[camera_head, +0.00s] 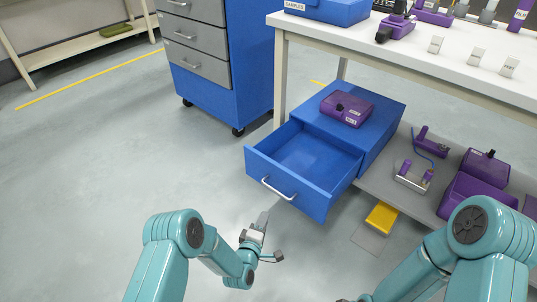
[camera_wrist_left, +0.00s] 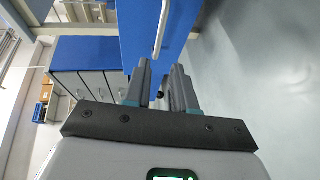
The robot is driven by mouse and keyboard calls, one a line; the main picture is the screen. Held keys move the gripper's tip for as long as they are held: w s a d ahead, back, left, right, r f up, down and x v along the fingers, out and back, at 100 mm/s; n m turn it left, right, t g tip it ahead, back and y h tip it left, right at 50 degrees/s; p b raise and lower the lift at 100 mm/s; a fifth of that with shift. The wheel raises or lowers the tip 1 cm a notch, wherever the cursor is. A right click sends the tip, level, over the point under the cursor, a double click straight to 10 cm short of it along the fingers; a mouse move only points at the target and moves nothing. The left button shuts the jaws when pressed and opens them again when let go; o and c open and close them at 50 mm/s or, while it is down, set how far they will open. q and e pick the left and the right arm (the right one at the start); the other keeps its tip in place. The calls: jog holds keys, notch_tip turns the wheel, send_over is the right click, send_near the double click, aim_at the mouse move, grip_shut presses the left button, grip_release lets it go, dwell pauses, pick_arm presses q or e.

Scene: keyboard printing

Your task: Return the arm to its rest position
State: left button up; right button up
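My left arm comes in from the bottom left of the head view. Its gripper (camera_head: 262,222) is just in front of the open blue drawer (camera_head: 263,164), below and left of the drawer's handle (camera_head: 279,189), and apart from it. In the left wrist view the two fingers of my left gripper (camera_wrist_left: 162,78) stand apart with nothing between them. The drawer front (camera_wrist_left: 136,30) and its pale handle (camera_wrist_left: 161,30) show beyond the fingertips. My right arm is at the bottom right of the head view; its gripper fingers do not show.
A purple device (camera_head: 346,109) lies on the blue drawer unit (camera_head: 387,110). A white table (camera_head: 415,60) stands above a lower grey shelf with purple devices. A yellow block (camera_head: 382,217) lies right of the drawer. A blue cabinet (camera_head: 250,65) stands behind. The floor at left is clear.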

pick_arm(q)
jog(key=s+a+r+g+y+p, duration=0.1)
jog(key=a+r+p, duration=0.3)
jog(key=r+p, duration=0.95)
jog(key=s+a+r+g+y+p, duration=0.15)
jog(key=a+r+p, duration=0.25)
jog(key=r+p, duration=1)
jog(key=s+a+r+m+g+h+p, duration=0.1)
jog(key=s+r+m+g+p, duration=0.2)
jog(key=s, duration=0.4)
jog(key=s+r+m+g+h+p, duration=0.1)
jog(key=s+r+m+g+p, duration=0.15)
jog(key=s+r+p, duration=0.3)
jog(key=s+d+f+m+g, duration=0.2)
jog(key=s+m+g, duration=0.4)
jog(key=s, duration=1)
jog(key=shift+s+d+f+m+g+h, duration=0.2)
jog(key=shift+s+m+g+h, duration=0.15)
jog(key=shift+g, duration=0.15)
pick_arm(e)
notch_tip(320, 180, up, 35)
jog(key=s+a+g, duration=0.1)
jog(key=s, duration=0.1)
jog(key=shift+s+a+n, duration=0.3)
jog(key=shift+s, duration=0.05)
pick_arm(q)
jog(key=shift+w, duration=0.15)
